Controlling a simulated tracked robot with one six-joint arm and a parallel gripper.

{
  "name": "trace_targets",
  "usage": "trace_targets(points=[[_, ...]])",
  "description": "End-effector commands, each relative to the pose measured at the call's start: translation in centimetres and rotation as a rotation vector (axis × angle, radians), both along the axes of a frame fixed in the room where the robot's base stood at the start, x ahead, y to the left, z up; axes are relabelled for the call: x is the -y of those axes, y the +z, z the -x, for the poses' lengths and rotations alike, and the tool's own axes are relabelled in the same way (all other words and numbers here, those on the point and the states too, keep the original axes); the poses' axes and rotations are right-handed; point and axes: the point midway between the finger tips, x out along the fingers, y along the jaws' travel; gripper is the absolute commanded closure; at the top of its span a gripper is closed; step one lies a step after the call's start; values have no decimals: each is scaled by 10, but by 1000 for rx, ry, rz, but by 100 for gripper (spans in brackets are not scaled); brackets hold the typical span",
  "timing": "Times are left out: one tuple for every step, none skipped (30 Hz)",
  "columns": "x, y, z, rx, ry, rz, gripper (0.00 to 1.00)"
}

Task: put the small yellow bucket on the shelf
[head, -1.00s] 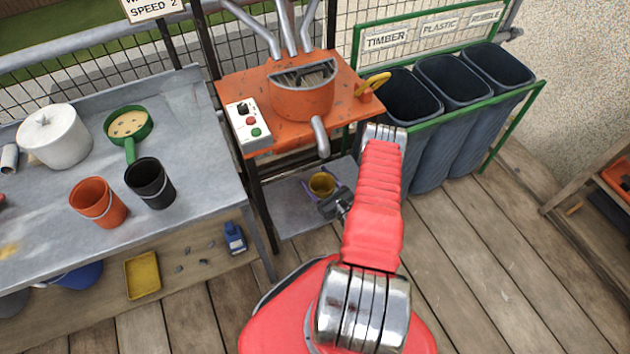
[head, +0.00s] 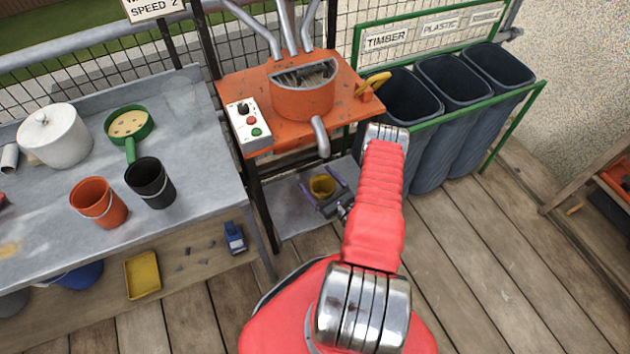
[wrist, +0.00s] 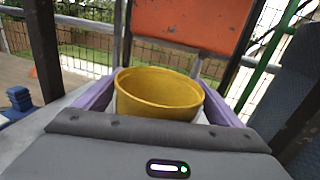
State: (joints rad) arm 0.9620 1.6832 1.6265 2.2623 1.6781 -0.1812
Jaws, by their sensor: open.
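The small yellow bucket (head: 322,186) stands upright on the grey shelf (head: 293,215) under the orange machine. In the wrist view the yellow bucket (wrist: 158,92) sits between the two purple fingers of my gripper (wrist: 160,98), with a pale band below its rim. My gripper (head: 323,185) is open, one finger on each side of the bucket. A narrow gap seems to show beside the bucket, but I cannot tell whether either finger touches it. The bucket's lower part is hidden by my gripper's body.
The orange machine (head: 302,100) stands directly above the shelf. A grey bench (head: 60,222) with an orange bucket (head: 98,202) and a black bucket (head: 150,182) is at left. Dark bins (head: 455,80) stand at right.

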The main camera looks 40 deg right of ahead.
Motion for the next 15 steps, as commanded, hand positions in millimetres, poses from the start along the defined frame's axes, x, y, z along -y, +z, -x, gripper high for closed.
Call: trace_targets(points=[[0,-1,5,-1,-3,-1,11],[1,-1,8,-2,-4,-1,11],[0,-1,13,-2,-4,0,11],[0,-1,17,-2,-3,-1,11],[-1,-1,21,-2,-4,-2,11],[-1,-1,27,-1,-5,-3,11],[-2,-1,31,-2,-4,-2,11],[-2,-1,35,-2,-4,-1,11],[-2,-1,40,-2,-5,-1,11],[-3,-1,44,-2,-4,-2,11],[-3,-1,48,-2,-5,-2,11],[-4,-1,53,-1,-5,-2,11],[-4,0,57,0,-4,-1,11],[-4,0,61,-1,-5,-1,11],[-5,0,65,-1,-4,-1,11]])
